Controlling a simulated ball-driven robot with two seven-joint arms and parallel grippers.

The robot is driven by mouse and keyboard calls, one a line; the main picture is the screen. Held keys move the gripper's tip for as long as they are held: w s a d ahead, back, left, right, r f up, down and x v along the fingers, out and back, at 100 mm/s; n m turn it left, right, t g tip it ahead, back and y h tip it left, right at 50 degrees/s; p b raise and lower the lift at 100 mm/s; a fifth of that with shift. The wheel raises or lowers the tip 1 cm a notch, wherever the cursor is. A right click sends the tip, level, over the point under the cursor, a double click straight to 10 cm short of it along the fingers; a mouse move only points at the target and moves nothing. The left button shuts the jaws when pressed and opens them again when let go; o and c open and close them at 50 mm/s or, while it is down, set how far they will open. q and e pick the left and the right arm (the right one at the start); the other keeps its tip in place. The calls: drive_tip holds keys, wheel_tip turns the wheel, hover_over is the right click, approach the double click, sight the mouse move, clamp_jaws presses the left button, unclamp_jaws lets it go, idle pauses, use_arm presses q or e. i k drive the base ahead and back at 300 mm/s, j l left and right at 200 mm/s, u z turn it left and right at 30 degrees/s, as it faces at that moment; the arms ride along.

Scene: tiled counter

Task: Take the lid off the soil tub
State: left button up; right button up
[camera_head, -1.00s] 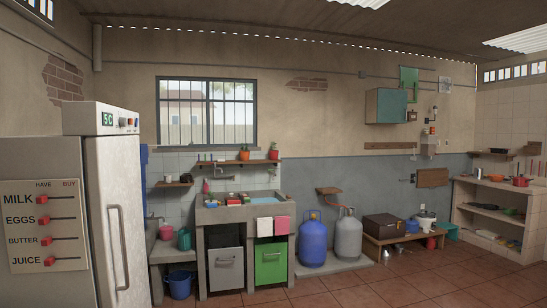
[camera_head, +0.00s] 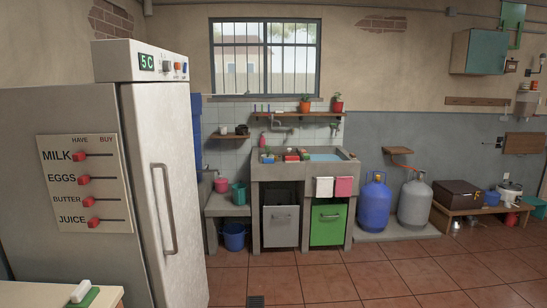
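I cannot pick out a soil tub or its lid with certainty. A small pink pot (camera_head: 221,185) and a green bucket (camera_head: 239,194) stand on the low ledge left of the sink, and a blue bucket (camera_head: 234,237) stands on the floor below. A whitish lidded pot (camera_head: 510,189) sits on the low bench at the right; its contents are hidden. Neither of my grippers shows in the head view.
A tall fridge (camera_head: 170,190) fills the left. A counter corner (camera_head: 30,294) with a green and white object (camera_head: 83,294) is at bottom left. A concrete sink unit (camera_head: 350,170) and gas cylinders (camera_head: 375,204) line the wall. The tiled floor (camera_head: 400,275) is open.

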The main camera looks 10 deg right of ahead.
sight(286, 153)
drive_tip(key=i+l+z, duration=0.1)
drive_tip(key=i+l, duration=0.15)
drive_tip(key=i, duration=1.2)
drive_tip(key=i+l+z, duration=0.15)
drive_tip(key=i, duration=1.25)
